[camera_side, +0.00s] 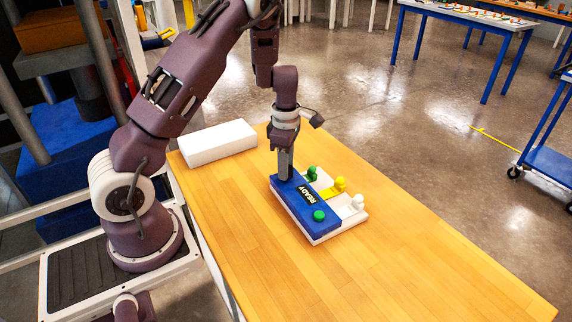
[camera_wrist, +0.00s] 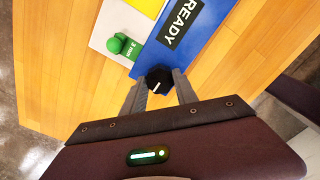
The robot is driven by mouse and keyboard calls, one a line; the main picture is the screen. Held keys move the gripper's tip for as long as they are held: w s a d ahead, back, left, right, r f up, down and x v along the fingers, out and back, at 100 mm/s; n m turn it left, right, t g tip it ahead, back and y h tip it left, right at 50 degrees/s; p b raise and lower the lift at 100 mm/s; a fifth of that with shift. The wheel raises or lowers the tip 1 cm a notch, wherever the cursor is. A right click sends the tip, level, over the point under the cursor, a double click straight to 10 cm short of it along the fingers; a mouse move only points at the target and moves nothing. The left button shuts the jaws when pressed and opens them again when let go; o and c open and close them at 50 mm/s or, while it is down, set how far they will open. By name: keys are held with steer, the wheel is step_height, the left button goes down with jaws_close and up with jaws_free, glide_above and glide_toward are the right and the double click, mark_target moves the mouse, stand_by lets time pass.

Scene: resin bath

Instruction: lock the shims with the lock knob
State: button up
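The lock knob (camera_wrist: 158,80) is black with a white line, at one end of the blue block (camera_wrist: 205,32) marked READY. My gripper (camera_wrist: 160,84) has one finger on each side of it; whether they press on it is unclear. In the side view my gripper (camera_side: 284,176) points down at the blue block's far end (camera_side: 283,190) and hides the knob. A green shim (camera_wrist: 121,45) lies beside the block and also shows in the side view (camera_side: 311,173). A yellow shim (camera_side: 338,186) and a white shim (camera_side: 355,203) follow along the same side, their inner ends meeting the block.
A green button (camera_side: 319,215) sits on the block's near end. A white box (camera_side: 217,142) lies at the table's back left. The wooden table (camera_side: 430,265) is clear to the right and in front.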

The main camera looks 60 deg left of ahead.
jaws_close()
steer(key=shift+m, duration=0.4)
steer(key=m, duration=0.8)
steer(key=shift+m, duration=0.3)
steer(key=m, duration=0.4)
steer(key=shift+m, duration=2.4)
